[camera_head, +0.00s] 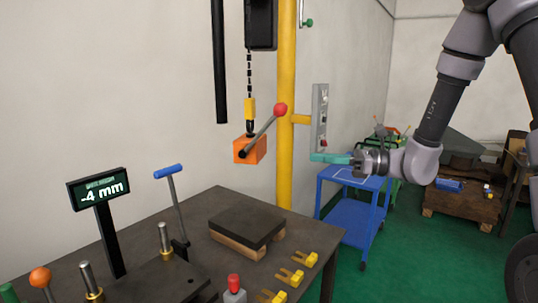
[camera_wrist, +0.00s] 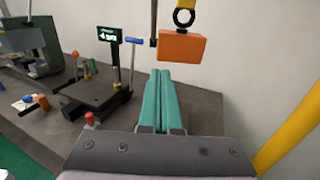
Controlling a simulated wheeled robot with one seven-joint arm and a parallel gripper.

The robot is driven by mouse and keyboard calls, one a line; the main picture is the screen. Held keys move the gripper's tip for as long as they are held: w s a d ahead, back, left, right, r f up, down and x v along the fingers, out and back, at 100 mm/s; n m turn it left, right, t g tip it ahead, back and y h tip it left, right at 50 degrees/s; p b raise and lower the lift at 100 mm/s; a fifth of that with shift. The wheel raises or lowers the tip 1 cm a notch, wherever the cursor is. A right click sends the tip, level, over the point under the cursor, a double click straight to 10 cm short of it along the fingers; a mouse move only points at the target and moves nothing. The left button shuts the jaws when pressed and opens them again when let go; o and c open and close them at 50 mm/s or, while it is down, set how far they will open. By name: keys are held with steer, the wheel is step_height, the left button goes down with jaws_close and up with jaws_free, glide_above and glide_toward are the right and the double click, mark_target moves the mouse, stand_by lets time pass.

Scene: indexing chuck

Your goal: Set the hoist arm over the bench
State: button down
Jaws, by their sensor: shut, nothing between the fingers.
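The hoist shows as a dark body (camera_head: 261,24) with a chain, a yellow hook block (camera_head: 250,108) and a hanging orange block (camera_head: 247,150), beside a yellow post (camera_head: 286,175). The hoist's upper arm is out of view. A grey bar with a red knob (camera_head: 280,109) crosses before the orange block. The orange block (camera_wrist: 181,47) also shows ahead in the wrist view. The dark bench (camera_head: 208,253) lies below. My gripper (camera_head: 318,157), with teal fingers, is shut and empty, right of the post; its fingers (camera_wrist: 163,75) lie together in the wrist view.
A grey control box (camera_head: 320,115) on the post stands close above my gripper. A black pendant bar (camera_head: 219,60) hangs left of the hoist. The bench holds a "-4 mm" display (camera_head: 98,190), a blue T-handle (camera_head: 167,172) and a dark plate (camera_head: 246,227). A blue cart (camera_head: 348,215) stands behind.

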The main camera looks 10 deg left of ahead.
mark_target(257, 153)
steer(key=a, duration=1.3)
steer(key=shift+a, duration=0.35)
